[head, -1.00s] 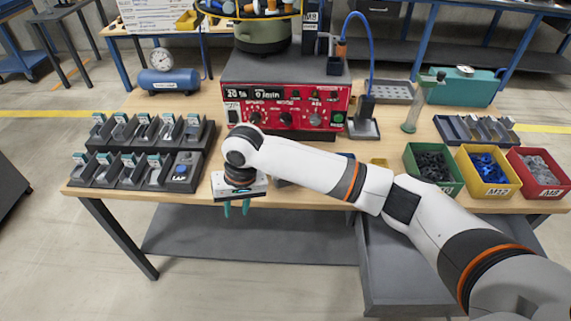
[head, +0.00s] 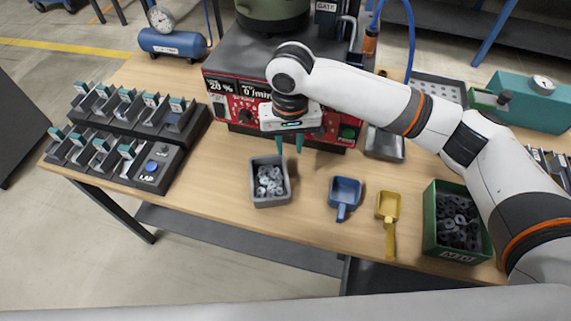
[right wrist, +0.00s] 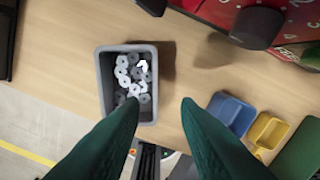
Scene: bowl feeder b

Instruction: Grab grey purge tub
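The grey purge tub (head: 271,202) stands upright on the wooden bench in front of the red controller, with several pale grey washers (head: 269,180) inside. My right gripper (head: 289,143) is open and empty, just behind and above the tub, with its green fingers pointing down. In the right wrist view the tub (right wrist: 155,78) is left of centre. There the fingers (right wrist: 158,102) are spread apart; the left fingertip overlaps the tub's near right corner in the picture, and I cannot tell whether it touches. My left gripper is not in view.
A blue scoop (head: 345,190) and a yellow scoop (head: 388,207) lie right of the tub, then a green bin (head: 457,250) of dark parts. The red controller (head: 245,107) rises close behind. Black racks (head: 105,150) stand at the left. Bench between racks and tub is clear.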

